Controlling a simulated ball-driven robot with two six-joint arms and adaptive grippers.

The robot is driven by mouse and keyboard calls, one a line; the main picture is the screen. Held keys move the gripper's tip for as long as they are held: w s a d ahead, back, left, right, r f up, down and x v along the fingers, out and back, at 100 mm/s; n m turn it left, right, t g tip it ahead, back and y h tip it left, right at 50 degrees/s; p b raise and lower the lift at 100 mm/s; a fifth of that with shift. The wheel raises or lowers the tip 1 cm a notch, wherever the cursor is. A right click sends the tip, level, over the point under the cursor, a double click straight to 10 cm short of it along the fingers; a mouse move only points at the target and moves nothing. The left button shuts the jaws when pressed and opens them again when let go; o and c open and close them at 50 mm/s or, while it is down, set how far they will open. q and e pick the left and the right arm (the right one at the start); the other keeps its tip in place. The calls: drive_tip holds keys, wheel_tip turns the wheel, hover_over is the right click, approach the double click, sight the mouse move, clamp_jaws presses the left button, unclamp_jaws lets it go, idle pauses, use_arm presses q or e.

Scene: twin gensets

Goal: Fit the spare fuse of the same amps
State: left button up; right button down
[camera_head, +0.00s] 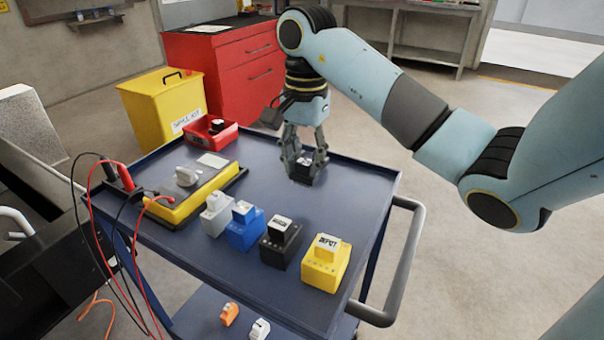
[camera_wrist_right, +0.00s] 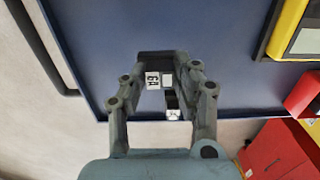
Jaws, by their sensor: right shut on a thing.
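My right gripper (camera_head: 305,170) is shut on a small black fuse (camera_head: 304,163) with a white label, over the far right part of the blue cart top (camera_head: 330,205). In the right wrist view the gripper (camera_wrist_right: 162,90) points at the cart, and the fuse (camera_wrist_right: 157,60) shows between its fingers; its label is turned and hard to read. A row of blocks stands near the cart's front: grey (camera_head: 216,215), blue (camera_head: 246,228), black (camera_head: 281,243) and yellow (camera_head: 326,263), each with a labelled top piece. My left gripper is not in view.
A yellow meter (camera_head: 190,195) with red and black leads lies at the cart's left. A red bin (camera_head: 210,133) stands behind it. Beyond are a yellow box (camera_head: 165,105) and a red cabinet (camera_head: 225,65). A handle (camera_head: 405,260) edges the right side. Small pieces lie on the lower shelf.

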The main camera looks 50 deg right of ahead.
sight(302, 177)
drive_tip(key=shift+w+f, duration=0.25)
drive_tip(key=shift+w, duration=0.1)
drive_tip(key=shift+f, duration=0.2)
wheel_tip(302, 177, down, 3)
drive_tip(key=shift+f+b, duration=0.2)
drive_tip(key=shift+b, duration=0.45)
drive_tip(key=shift+f, duration=0.1)
drive_tip(key=c, duration=1)
unclamp_jaws()
